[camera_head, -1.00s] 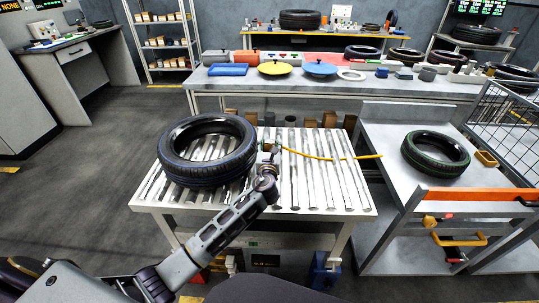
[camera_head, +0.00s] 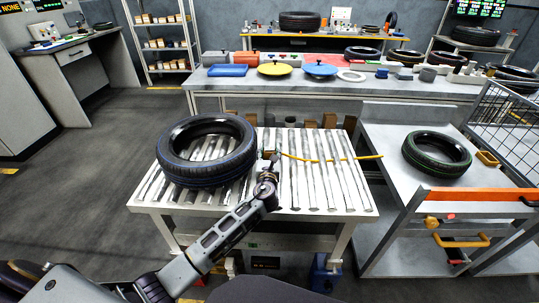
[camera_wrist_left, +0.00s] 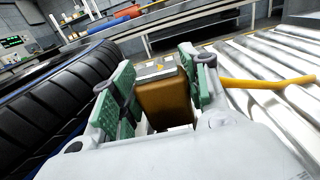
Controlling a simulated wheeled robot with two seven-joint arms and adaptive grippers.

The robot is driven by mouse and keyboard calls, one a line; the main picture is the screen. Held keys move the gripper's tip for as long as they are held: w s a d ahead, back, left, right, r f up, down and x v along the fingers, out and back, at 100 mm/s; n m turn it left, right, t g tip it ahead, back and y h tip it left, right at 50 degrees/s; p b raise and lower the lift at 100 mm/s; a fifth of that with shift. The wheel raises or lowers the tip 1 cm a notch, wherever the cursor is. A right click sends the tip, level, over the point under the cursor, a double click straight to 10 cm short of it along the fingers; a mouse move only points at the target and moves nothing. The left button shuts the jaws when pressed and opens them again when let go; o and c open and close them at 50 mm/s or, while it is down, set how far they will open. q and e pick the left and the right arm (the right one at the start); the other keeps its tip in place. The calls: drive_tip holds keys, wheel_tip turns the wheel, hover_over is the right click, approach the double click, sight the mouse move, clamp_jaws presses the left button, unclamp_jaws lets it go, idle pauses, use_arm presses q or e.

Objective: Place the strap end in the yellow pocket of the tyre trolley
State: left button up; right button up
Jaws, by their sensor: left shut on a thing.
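My left gripper (camera_head: 268,156) is shut on the strap end (camera_wrist_left: 165,100), a brown block between the green finger pads in the left wrist view. It is above the roller conveyor, right of the blue-striped tyre (camera_head: 207,177). The yellow strap (camera_head: 325,159) runs right from the gripper to the left side of the tyre trolley (camera_head: 385,187); it also shows in the left wrist view (camera_wrist_left: 265,83). The yellow pocket (camera_head: 487,158) is at the trolley's right side, beside the green-striped tyre (camera_head: 437,168), well away from the gripper. My right gripper is out of view.
The roller conveyor (camera_head: 320,200) has bare rollers right of the gripper. A long bench (camera_head: 225,84) with pans and tyres is behind.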

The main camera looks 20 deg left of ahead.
use_arm(q)
drive_tip(key=shift+f, duration=0.3)
use_arm(e)
drive_tip(key=shift+w+a+r, duration=0.15)
drive_tip(key=shift+r, duration=0.05)
use_arm(q)
drive_tip(key=o, duration=0.8)
use_arm(e)
drive_tip(key=shift+r, duration=0.1)
use_arm(q)
drive_tip(key=shift+r, duration=0.15)
drive_tip(key=shift+v, duration=0.9)
drive_tip(key=p+v, duration=0.1)
drive_tip(key=v, duration=0.7)
drive_tip(key=shift+s, duration=0.1)
drive_tip(key=shift+v, duration=1)
use_arm(e)
drive_tip(key=shift+s+d+f, duration=0.5)
drive_tip(key=shift+s+f, duration=0.1)
drive_tip(key=shift+f, duration=0.25)
drive_tip(key=shift+s+d+f, duration=0.5)
drive_tip(key=shift+s+f, duration=0.1)
drive_tip(key=shift+f, duration=0.25)
drive_tip(key=shift+w+a, duration=0.2)
